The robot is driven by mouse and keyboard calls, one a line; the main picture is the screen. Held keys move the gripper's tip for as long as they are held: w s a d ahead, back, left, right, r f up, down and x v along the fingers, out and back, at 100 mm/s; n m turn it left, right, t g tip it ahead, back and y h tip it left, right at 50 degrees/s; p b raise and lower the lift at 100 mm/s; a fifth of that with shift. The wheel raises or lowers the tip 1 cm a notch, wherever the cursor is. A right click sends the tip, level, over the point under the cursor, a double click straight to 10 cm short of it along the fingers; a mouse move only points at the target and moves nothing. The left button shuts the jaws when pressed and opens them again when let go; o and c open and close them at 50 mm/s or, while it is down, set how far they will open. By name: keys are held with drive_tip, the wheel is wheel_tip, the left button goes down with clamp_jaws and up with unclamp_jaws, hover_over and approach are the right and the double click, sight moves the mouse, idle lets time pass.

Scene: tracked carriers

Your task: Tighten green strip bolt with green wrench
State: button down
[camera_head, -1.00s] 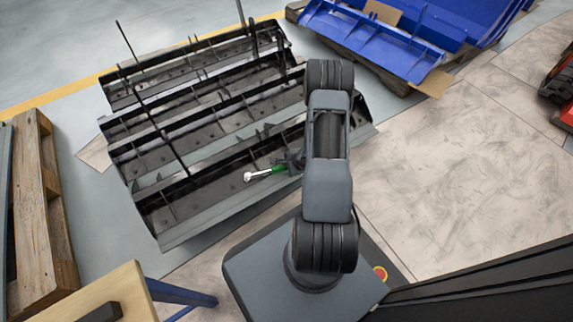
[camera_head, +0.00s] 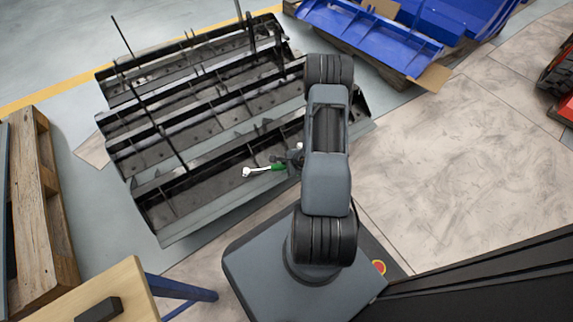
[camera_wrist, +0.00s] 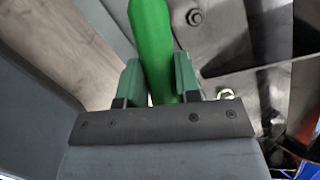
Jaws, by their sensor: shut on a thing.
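The green wrench shows in the head view, with its green handle (camera_head: 278,167) at my gripper and its silver head (camera_head: 248,172) pointing left over the dark metal carrier (camera_head: 200,228). In the wrist view my gripper (camera_wrist: 158,82) is shut on the green handle (camera_wrist: 152,35), with a green-grey finger on each side. The wrench head is out of the wrist view. A grey bolt (camera_wrist: 194,17) sits on a metal plate at the upper right of the wrist view. A shiny nut or bolt (camera_wrist: 225,94) shows right of the fingers. I cannot make out a green strip.
A wooden pallet (camera_head: 45,220) stands at the left, and a wooden table (camera_head: 120,280) with blue legs is at the lower left. Blue metal parts (camera_head: 385,45) lie at the upper right.

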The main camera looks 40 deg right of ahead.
drive_tip(key=shift+s+a+f+m, duration=0.15)
drive_tip(key=shift+s+a+m, duration=0.05)
drive_tip(key=shift+s+m, duration=0.25)
drive_tip(key=shift+w, duration=0.1)
drive_tip(key=shift+w+d+n, duration=0.15)
drive_tip(key=shift+w+n, duration=0.15)
drive_tip(key=shift+n, duration=0.05)
drive_tip(key=shift+r, duration=0.25)
drive_tip(key=shift+s+r+p, duration=0.3)
drive_tip(key=shift+r+p, duration=0.05)
drive_tip(key=shift+r, duration=0.45)
drive_tip(key=shift+s+r+p, duration=0.3)
drive_tip(key=shift+r+p, duration=0.05)
drive_tip(key=shift+r, duration=0.6)
drive_tip(key=shift+s+r+p, duration=0.35)
drive_tip(key=shift+r+p, duration=0.1)
drive_tip(key=shift+r, duration=0.4)
drive_tip(key=shift+s+r+p, duration=0.3)
drive_tip(key=shift+r+p, duration=0.1)
drive_tip(key=shift+r, duration=0.45)
